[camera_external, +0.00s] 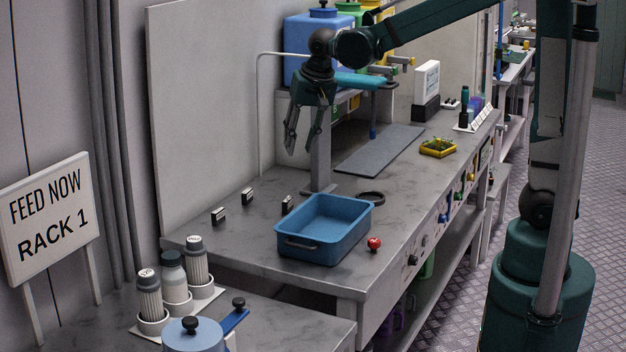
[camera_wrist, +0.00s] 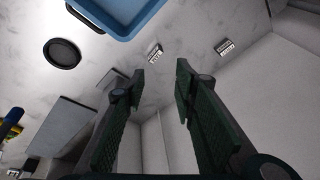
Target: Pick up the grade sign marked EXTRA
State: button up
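Three small black-and-white signs stand on the grey marbled bench: a left one (camera_external: 219,215), a back one (camera_external: 247,196) and one near the blue tray (camera_external: 288,204). Their lettering is too small to read, so I cannot tell which says EXTRA. In the wrist view two signs show beyond my fingertips, one near the middle (camera_wrist: 155,53) and one to the right (camera_wrist: 224,46). My gripper (camera_external: 302,146) is open and empty, pointing down high above the bench behind the signs. It also shows in the wrist view (camera_wrist: 158,80), with its fingers well apart.
A grey post (camera_external: 319,160) rises close to my gripper. Bare bench surrounds the two left signs.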

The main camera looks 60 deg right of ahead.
jog(key=w+d+f+m+g+p, duration=0.1)
jog(key=w+f+m+p, duration=0.25)
jog(key=w, duration=0.75)
jog(key=m+g+p, duration=0.2)
jog(key=m+p, duration=0.2)
send_over(247, 191)
jog(key=a, duration=0.1)
jog(key=shift+h, duration=0.4)
notch_tip(247, 191, down, 8)
jog(key=shift+s+f, duration=0.15)
jog(key=shift+f, duration=0.4)
jog(key=shift+f, duration=0.15)
jog(key=shift+w+d+f, duration=0.1)
jog(key=shift+f, duration=0.5)
jog(key=shift+w+d+f, duration=0.1)
jog(key=shift+f, duration=0.45)
jog(key=shift+f, duration=0.15)
jog(key=shift+d+f, duration=0.2)
jog(key=shift+f, duration=1)
jog(key=shift+d+f, duration=0.2)
jog(key=shift+f, duration=1)
jog(key=c, duration=0.9)
